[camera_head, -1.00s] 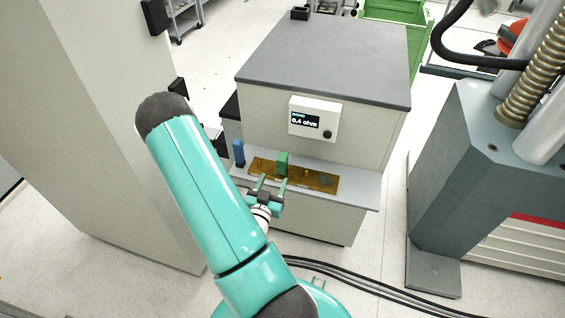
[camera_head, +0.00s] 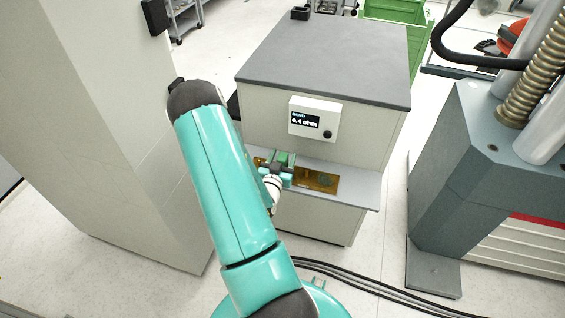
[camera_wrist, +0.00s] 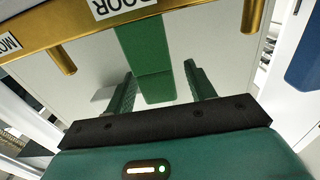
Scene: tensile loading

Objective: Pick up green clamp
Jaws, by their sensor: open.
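The green clamp (camera_wrist: 145,50) hangs down in the middle of the wrist view, its lower end between the two fingers with a gap on each side. My gripper (camera_wrist: 158,72) is open around it and holds nothing. In the head view, my gripper (camera_head: 283,164) is at the amber board (camera_head: 323,182) on the bench shelf. There the green clamp (camera_head: 287,156) shows only in part behind the fingers.
A gold bar (camera_wrist: 90,32) with pegs and labels, one reading "DOOR", crosses the wrist view; a blue object (camera_wrist: 305,62) is at right. The bench (camera_head: 330,50) carries a meter (camera_head: 314,119) reading 0.4 ohm. A tall pale cabinet (camera_head: 100,130) stands left, a grey machine (camera_head: 475,170) right.

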